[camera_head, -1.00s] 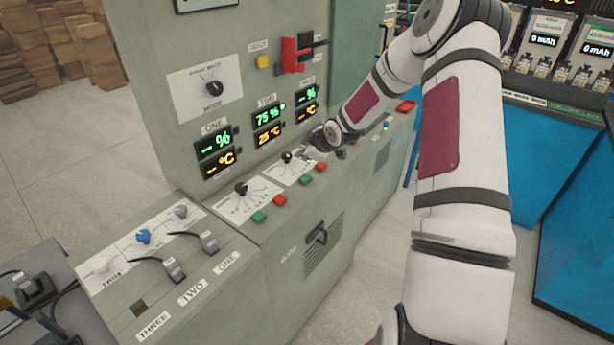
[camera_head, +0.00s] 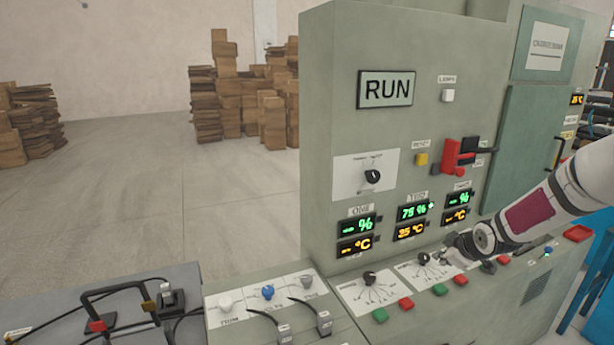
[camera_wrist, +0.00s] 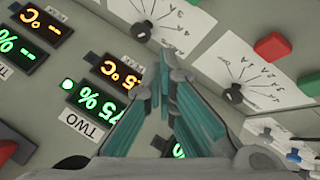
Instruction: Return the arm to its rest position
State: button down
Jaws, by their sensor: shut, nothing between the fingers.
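My gripper (camera_head: 447,253) is at the green-grey control cabinet (camera_head: 335,120), close to the second dial of the sloped panel, in the head view. My white arm (camera_head: 565,190) with a dark red patch reaches in from the right. In the wrist view my gripper (camera_wrist: 170,72) shows two teal fingers with their tips together and nothing between them. The black dial knob (camera_wrist: 232,95) stands right of the tips, apart from them in the picture. The TWO display (camera_wrist: 97,103) reads 75 % beside the fingers. I cannot tell the exact gap to the panel.
Red and green buttons (camera_head: 406,304) line the panel's front edge. A red lever (camera_head: 452,155) juts from the cabinet above the displays. A lower console (camera_head: 240,330) with knobs and cables stands at the front. Box stacks (camera_head: 240,100) stand far back, with open floor (camera_head: 140,190) before them.

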jog(key=s+a+r+m+g+h, duration=0.1)
jog(key=s+a+r+m, duration=0.1)
jog(key=s+a+r, duration=0.55)
jog(key=s+a+r+m+g+h, duration=0.15)
jog(key=s+a+r, duration=0.35)
jog(key=s+r, duration=0.55)
jog(key=s+a+r+m+y, duration=0.1)
jog(key=s+a, duration=0.2)
jog(key=s, duration=0.4)
jog(key=s+a+r+m, duration=0.2)
jog(key=s+a, duration=0.1)
jog(key=s, duration=0.4)
jog(key=s+a+r+m+y, duration=0.1)
jog(key=s+a+r+m, duration=0.1)
jog(key=s, duration=0.5)
jog(key=shift+a+r+y, duration=0.2)
jog(key=shift+a+y, duration=0.15)
jog(key=shift+a, duration=0.3)
